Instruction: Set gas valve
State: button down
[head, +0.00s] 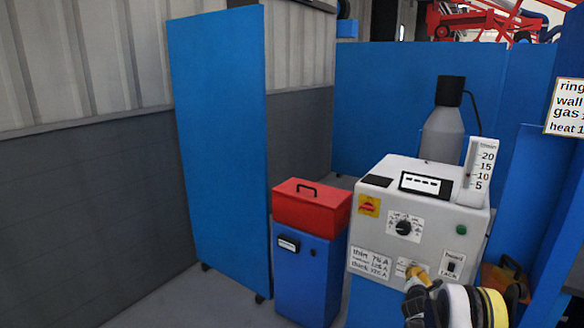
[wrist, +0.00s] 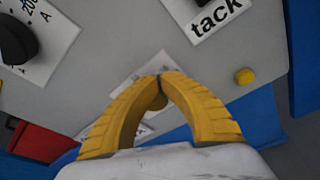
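The grey control box (head: 380,225) stands at the right in the head view. A small brass-coloured knob (wrist: 157,101), apparently the gas valve, sits at a white label low on its front. My gripper (head: 418,272) reaches that label from the lower right. In the wrist view, the yellow fingers of my gripper (wrist: 159,77) come together at their tips, with the knob between them, partly covered. They look shut on it. A white flow gauge (head: 478,172) marked 5 to 20 stands on top of the box. Its reading is too small to tell.
A rotary dial (head: 404,227) and a bead/tack switch (head: 452,266) sit near my gripper on the panel. A red toolbox (head: 311,205) rests on a blue cabinet (head: 305,270) at the left. A grey cylinder (head: 442,135) stands behind. Blue screens (head: 222,150) enclose the area.

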jog(key=shift+s+d+r, duration=0.1)
jog(key=shift+s+d, duration=0.05)
dwell(0.4)
send_near(413, 264)
notch_tip(413, 264, down, 3)
jog(key=d, duration=0.3)
jog(key=shift+s+a, duration=0.2)
jog(key=shift+s, duration=0.25)
jog(key=shift+w+d+r, duration=0.1)
jog(key=shift+w+r, duration=0.1)
jog(key=shift+w, duration=0.95)
jog(key=shift+w+d+r, duration=0.1)
jog(key=shift+w+r, duration=0.15)
jog(key=shift+w, duration=0.9)
jog(key=shift+w+d+r, duration=0.1)
jog(key=shift+w+r, duration=0.1)
jog(key=shift+w, duration=0.95)
